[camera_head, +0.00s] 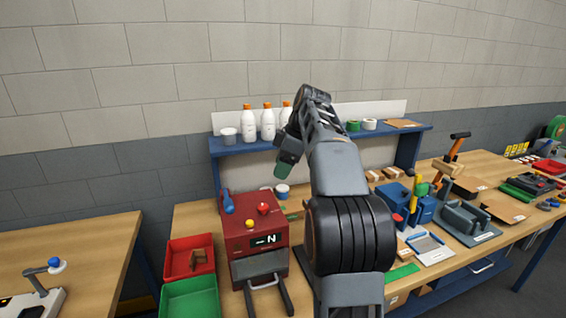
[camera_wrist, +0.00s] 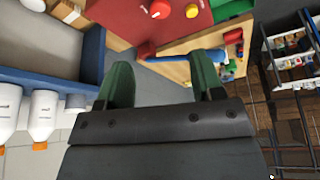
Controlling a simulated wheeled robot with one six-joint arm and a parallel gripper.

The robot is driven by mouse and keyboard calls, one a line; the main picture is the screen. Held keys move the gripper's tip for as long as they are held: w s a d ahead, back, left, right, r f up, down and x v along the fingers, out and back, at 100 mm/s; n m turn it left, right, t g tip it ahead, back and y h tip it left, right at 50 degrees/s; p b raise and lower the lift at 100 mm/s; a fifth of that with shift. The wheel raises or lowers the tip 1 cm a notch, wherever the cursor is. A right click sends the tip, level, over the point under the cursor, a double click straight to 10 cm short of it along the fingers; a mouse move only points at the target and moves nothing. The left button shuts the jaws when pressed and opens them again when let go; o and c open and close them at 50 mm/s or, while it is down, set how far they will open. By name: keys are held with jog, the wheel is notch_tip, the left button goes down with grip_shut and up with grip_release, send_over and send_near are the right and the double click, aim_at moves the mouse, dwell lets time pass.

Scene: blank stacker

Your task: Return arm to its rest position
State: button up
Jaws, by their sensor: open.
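My arm rises from the front of the bench in the head view and bends over at the top. My gripper (camera_head: 287,166) hangs at its end, to the left of the arm, in front of the blue shelf and above the back of the red machine. In the wrist view my gripper (camera_wrist: 163,85) shows two green fingers spread apart with nothing between them. The gripper touches nothing that I can see.
The red machine (camera_head: 237,236) with a blue lever stands below left. White bottles (camera_head: 268,124) stand on the blue shelf (camera_head: 236,148) close behind my gripper. Red bin (camera_head: 178,262) and green bin (camera_head: 172,300) sit left. Tools crowd the bench right of my arm.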

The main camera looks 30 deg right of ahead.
jog(key=shift+d+r, duration=0.1)
jog(key=shift+r, duration=0.15)
dwell(0.4)
jog(key=f+m, duration=0.3)
jog(key=f+m+h, duration=0.1)
jog(key=f+m, duration=0.2)
jog(key=s+f+m+h, duration=0.1)
jog(key=f+m, duration=0.2)
jog(key=shift+s+m, duration=0.1)
jog(key=shift+m, duration=0.3)
jog(key=s+a+f+h, duration=0.1)
jog(key=s+a+f, duration=0.3)
jog(key=s+a, duration=0.3)
jog(key=s+a+f+m+t, duration=0.1)
jog(key=s+a+f, duration=0.4)
jog(key=s+a, duration=0.3)
jog(key=s, duration=0.3)
jog(key=shift+a+f+m+h, duration=0.15)
jog(key=shift+f+m+h, duration=0.15)
jog(key=shift+h, duration=0.1)
